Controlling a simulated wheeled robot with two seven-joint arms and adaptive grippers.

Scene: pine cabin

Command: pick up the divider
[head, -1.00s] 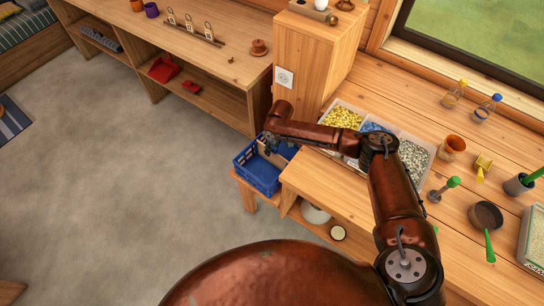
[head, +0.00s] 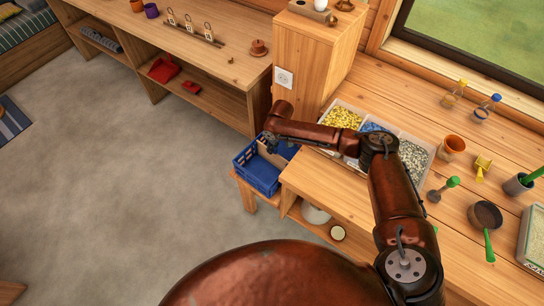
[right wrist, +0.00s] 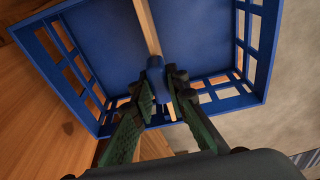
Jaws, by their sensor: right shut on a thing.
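The divider (head: 272,158) is a thin pale wooden board standing across the inside of a blue crate (head: 257,177). In the right wrist view the divider (right wrist: 147,25) appears as a narrow strip with a blue grip (right wrist: 155,68) on it. My right gripper (right wrist: 163,84) is shut on that blue grip, over the crate. In the head view the right gripper (head: 269,143) is small and partly hidden by its own arm. I cannot tell whether the divider is clear of the crate floor. My left gripper is not in view.
The crate stands on a low wooden stand (head: 248,198) beside the workbench (head: 320,195). A tray with yellow, blue and grey pieces (head: 343,118) lies close to my right arm. A tall wooden cabinet (head: 305,60) rises behind the crate. Open floor lies to the left.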

